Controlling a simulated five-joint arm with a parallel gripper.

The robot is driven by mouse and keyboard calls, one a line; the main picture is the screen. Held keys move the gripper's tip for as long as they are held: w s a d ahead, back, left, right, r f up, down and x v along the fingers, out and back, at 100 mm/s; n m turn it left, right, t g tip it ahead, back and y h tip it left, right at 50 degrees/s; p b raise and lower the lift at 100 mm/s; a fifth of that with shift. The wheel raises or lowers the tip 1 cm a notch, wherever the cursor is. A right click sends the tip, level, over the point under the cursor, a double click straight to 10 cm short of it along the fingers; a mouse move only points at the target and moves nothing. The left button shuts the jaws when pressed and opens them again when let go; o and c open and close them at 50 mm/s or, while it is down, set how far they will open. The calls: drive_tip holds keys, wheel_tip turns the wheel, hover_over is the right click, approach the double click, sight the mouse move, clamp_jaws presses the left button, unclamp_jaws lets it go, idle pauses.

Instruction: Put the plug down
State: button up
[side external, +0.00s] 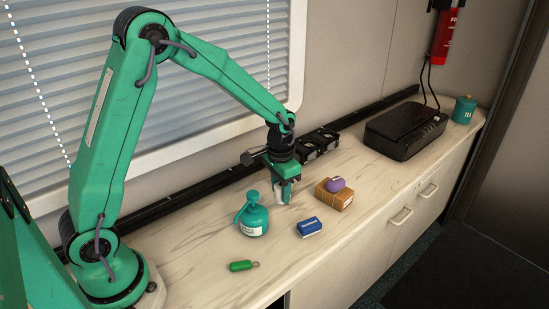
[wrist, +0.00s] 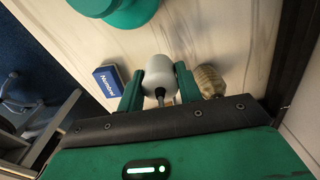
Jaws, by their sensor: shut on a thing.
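The plug is a white, rounded cylinder with a dark stem; it shows between my fingers in the wrist view (wrist: 159,72). My gripper (wrist: 158,84) is shut on it, one green finger on each side. In the side view my gripper (side external: 282,191) points down just over the worktop (side external: 190,262), and the plug (side external: 279,197) shows as a pale patch at the fingers. Whether the plug touches the worktop cannot be told.
A green jug (side external: 252,217) stands left of my gripper. A tan ribbed thing (wrist: 208,82) is beside my right finger.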

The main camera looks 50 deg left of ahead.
sight(280, 186)
drive_tip(key=shift+f, duration=2)
drive_tip(key=o, duration=1)
drive_tip(key=shift+f, duration=0.15)
wheel_tip(280, 186, up, 11)
drive_tip(key=shift+s+f, duration=0.1)
drive_tip(key=shift+f, duration=0.05)
drive_tip(key=shift+s+r, duration=0.1)
drive_tip(key=shift+r, duration=0.75)
